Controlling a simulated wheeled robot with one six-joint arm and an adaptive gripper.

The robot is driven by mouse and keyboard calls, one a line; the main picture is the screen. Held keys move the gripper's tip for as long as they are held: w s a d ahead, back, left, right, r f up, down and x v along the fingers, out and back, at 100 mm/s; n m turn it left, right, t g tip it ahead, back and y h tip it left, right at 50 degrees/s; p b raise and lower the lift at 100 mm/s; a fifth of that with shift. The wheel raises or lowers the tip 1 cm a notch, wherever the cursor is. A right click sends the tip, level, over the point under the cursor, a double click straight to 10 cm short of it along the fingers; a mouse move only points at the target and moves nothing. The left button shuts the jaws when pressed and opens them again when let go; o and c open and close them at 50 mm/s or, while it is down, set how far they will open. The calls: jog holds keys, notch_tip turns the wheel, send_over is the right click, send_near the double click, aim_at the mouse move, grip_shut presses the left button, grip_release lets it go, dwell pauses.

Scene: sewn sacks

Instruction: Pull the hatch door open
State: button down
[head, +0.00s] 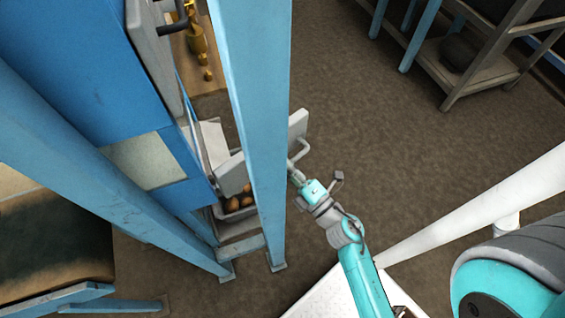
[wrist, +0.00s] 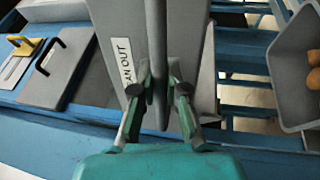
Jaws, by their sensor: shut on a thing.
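The hatch door is a light grey panel (head: 298,128) standing out at an angle from the blue machine, partly hidden behind a blue post. In the wrist view the door (wrist: 122,22) fills the upper middle, with a label of which "AN OUT" can be read. Its grey bar handle (head: 302,149) faces my arm. My gripper (head: 296,176) is at the handle. In the wrist view my gripper (wrist: 160,88) has its two fingers on either side of the handle bar (wrist: 156,55), closed on it.
A grey bin (head: 232,211) with brown lumps sits behind the door; the bin (wrist: 285,75) is at right in the wrist view. The blue post (head: 258,110) stands close to my arm. A second grey panel (wrist: 58,72) has a black handle.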

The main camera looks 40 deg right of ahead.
dwell(0.4)
jog(key=c, duration=1.2)
grip_release()
jog(key=shift+s, duration=0.15)
jog(key=shift+s+f, duration=0.25)
jog(key=shift+s, duration=0.95)
jog(key=shift+s+f, duration=0.25)
jog(key=shift+s, duration=0.95)
jog(key=shift+s+f, duration=0.25)
jog(key=shift+s, duration=0.95)
jog(key=s+a+r+m+g, duration=0.1)
jog(key=s+a+m, duration=0.1)
jog(key=s+m, duration=0.4)
jog(key=s+a+r+m+g, duration=0.2)
jog(key=s+a+m, duration=0.1)
jog(key=s+m, duration=0.3)
jog(key=s+a+r+m+g, duration=0.1)
jog(key=s+a+m+g, duration=0.1)
jog(key=s+m, duration=0.4)
jog(key=shift+s+a+r, duration=0.1)
jog(key=shift+a+r, duration=0.2)
jog(key=shift+r, duration=0.1)
